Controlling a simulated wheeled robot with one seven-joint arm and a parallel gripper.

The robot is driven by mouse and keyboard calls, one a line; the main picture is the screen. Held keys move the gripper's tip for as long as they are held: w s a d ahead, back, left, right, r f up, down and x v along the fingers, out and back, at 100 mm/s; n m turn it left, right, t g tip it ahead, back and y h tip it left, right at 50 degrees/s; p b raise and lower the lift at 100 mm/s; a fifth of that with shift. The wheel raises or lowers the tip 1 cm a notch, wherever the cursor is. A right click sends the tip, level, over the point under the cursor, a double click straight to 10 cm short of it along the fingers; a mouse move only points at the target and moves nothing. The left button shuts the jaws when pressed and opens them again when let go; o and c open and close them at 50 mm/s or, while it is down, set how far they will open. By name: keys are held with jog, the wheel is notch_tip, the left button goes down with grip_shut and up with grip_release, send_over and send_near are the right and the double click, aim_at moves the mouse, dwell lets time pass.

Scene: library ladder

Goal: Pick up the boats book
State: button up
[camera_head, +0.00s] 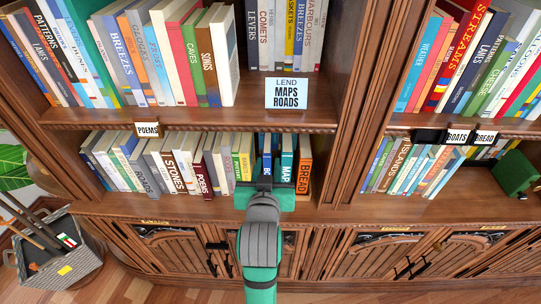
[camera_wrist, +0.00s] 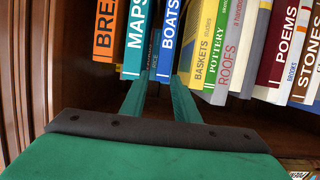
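The blue boats book (camera_wrist: 168,40) stands upright in the shelf row, its spine reading BOATS. In the head view only the upper part of the blue boats book (camera_head: 266,147) shows above my gripper. My gripper (camera_head: 266,172) is in front of the lower shelf. In the wrist view the green fingers of my gripper (camera_wrist: 163,78) are apart, with the lower end of the boats spine between their tips. I cannot tell whether the fingers touch it.
The teal maps book (camera_wrist: 135,35) and the orange bread book (camera_wrist: 105,30) stand on one side. The yellow baskets book (camera_wrist: 205,45) stands on the other. A wooden upright (camera_head: 350,120) bounds the shelf on the right.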

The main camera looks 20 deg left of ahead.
aim_at(268, 137)
jog(key=shift+w+a+r, duration=0.25)
jog(key=shift+r, duration=0.25)
jog(key=shift+w+a+r, duration=0.2)
jog(key=shift+r, duration=0.3)
jog(key=shift+w+a+r, duration=0.1)
jog(key=shift+w+a, duration=0.05)
jog(key=x, duration=0.5)
jog(key=shift+x, duration=2.8)
grip_shut()
jog(key=shift+w, duration=0.1)
